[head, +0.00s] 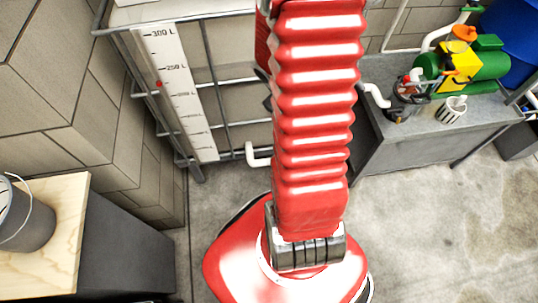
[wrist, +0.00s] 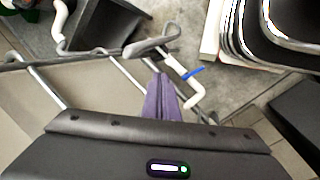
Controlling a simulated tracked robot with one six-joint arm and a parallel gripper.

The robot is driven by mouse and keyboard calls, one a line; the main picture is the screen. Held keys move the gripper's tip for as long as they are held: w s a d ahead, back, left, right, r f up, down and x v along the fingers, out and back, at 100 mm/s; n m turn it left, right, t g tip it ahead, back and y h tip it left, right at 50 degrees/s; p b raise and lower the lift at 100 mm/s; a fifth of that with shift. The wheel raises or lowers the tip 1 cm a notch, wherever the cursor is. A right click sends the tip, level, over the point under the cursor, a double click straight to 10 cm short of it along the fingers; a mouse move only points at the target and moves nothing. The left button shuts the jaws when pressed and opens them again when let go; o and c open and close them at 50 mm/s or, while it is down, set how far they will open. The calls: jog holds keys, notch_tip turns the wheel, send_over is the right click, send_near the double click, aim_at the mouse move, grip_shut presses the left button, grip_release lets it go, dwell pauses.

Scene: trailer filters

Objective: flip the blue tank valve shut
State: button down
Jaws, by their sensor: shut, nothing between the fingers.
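The blue tank valve handle (wrist: 193,72) shows in the wrist view as a small blue bar on a white pipe (wrist: 190,92). It appears to lie across the pipe, slanting up to the right. My gripper (wrist: 160,77) has purple fingers, closed together and empty. The fingertips are left of the blue handle in the picture, apart from it; the depth between them is hard to judge. In the head view, the tank's white outlet pipe (head: 258,155) shows low beside my red arm. The blue handle and my gripper are not visible there.
The caged tank (head: 180,95) has a litre scale. A grey curved bar (wrist: 152,43) passes close beyond my fingertips. A grey trough (head: 440,130) with a green pump (head: 490,66) stands right. A bucket (head: 28,215) sits on a wooden top at left. Concrete floor is clear at right.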

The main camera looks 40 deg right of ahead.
notch_tip(320, 180, down, 16)
jog(key=d+f+n+t+y, duration=0.1)
jog(key=d+n+t+y, duration=0.1)
jog(key=n, duration=0.3)
jog(key=w+a+f+n+t+y, duration=0.2)
jog(key=w+a+f+n+y, duration=0.1)
jog(key=a, duration=0.4)
jog(key=shift+w+a+n+y, duration=0.2)
jog(key=shift+w+n+y, duration=0.15)
jog(key=shift+y, duration=0.25)
jog(key=shift+w+f, duration=0.1)
notch_tip(320, 180, down, 11)
jog(key=shift+f, duration=0.2)
